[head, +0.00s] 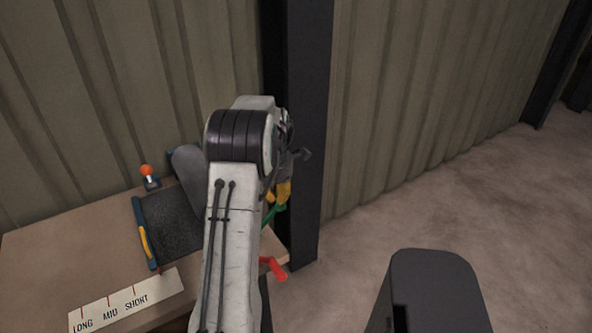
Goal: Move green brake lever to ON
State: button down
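The green lever (273,212) shows in the head view as a short green piece near the right end of the bench, beside the dark post. My arm hides much of it, and no ON marking is visible. My gripper (283,182) is just above the green lever and mostly hidden behind my arm. A yellow part shows at its lower end, close to the green piece; I cannot tell whether they touch. Whether the fingers are open or shut is hidden.
The wooden bench (50,250) carries an orange-knobbed lever (147,172), a black panel (172,225) with a blue and yellow edge, and a LONG/MID/SHORT scale (125,300). A red handle (272,268) projects at its right edge. The dark post (305,120) stands close behind.

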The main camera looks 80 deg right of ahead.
jog(key=s+d+r+b, duration=0.2)
jog(key=s+d+r, duration=0.2)
jog(key=r, duration=0.3)
jog(key=shift+s+r, duration=0.15)
jog(key=shift+s, duration=0.65)
dwell(0.6)
